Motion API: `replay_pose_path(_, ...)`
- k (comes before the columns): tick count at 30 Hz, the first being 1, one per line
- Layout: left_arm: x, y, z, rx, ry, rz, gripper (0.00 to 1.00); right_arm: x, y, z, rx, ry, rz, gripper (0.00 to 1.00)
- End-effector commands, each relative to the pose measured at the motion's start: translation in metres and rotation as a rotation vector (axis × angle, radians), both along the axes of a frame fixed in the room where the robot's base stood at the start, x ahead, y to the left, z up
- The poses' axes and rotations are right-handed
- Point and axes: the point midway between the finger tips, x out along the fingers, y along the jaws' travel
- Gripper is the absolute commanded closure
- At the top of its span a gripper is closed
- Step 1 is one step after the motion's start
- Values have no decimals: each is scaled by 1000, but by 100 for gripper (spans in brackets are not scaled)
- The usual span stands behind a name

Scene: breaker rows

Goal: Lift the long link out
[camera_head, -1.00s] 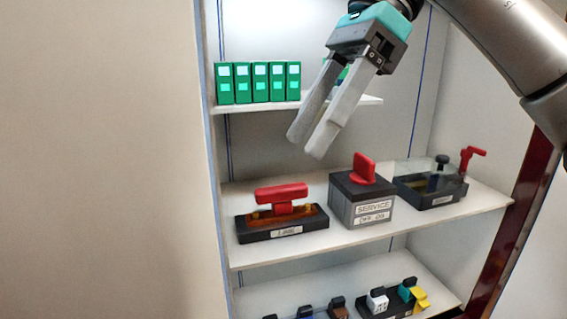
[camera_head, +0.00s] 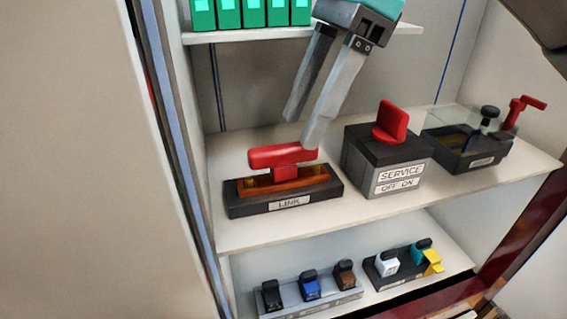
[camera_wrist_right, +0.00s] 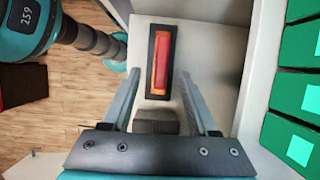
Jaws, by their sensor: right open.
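The long link has a red bar handle (camera_head: 283,155) on an orange body (camera_head: 285,181), seated in a black base (camera_head: 252,206) labelled LINK on the middle shelf. In the right wrist view the red handle (camera_wrist_right: 161,65) lies lengthwise ahead of the jaws. My right gripper (camera_head: 300,130) is open and empty. Its fingers point down, above and behind the handle in the head view; one fingertip overlaps the handle's right end in the picture, and I cannot tell whether it touches. My left gripper is not in view.
A SERVICE switch box (camera_head: 388,160) with a red knob stands right of the link. Beyond it is a clear-covered box (camera_head: 470,140) with a red lever. Green modules (camera_head: 253,12) line the upper shelf (camera_head: 240,36). Small breakers (camera_head: 309,287) sit on the lower shelf.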

Motion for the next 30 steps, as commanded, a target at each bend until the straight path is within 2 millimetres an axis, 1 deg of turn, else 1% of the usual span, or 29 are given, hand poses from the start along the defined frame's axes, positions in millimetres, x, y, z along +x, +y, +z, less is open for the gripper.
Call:
replay_pose_path(5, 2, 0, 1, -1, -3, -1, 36, -1, 4, -10, 0, 2, 0, 40)
replay_pose_path(12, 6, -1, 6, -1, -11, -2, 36, -4, 16, -43, -1, 3, 1, 40)
replay_pose_path(15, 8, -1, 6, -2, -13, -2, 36, -5, 19, -52, 0, 2, 1, 40)
replay_pose_path(23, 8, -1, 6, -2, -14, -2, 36, -5, 20, -55, 1, 0, 0, 40)
replay_pose_path(30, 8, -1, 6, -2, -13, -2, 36, -5, 20, -54, 1, 0, 0, 66)
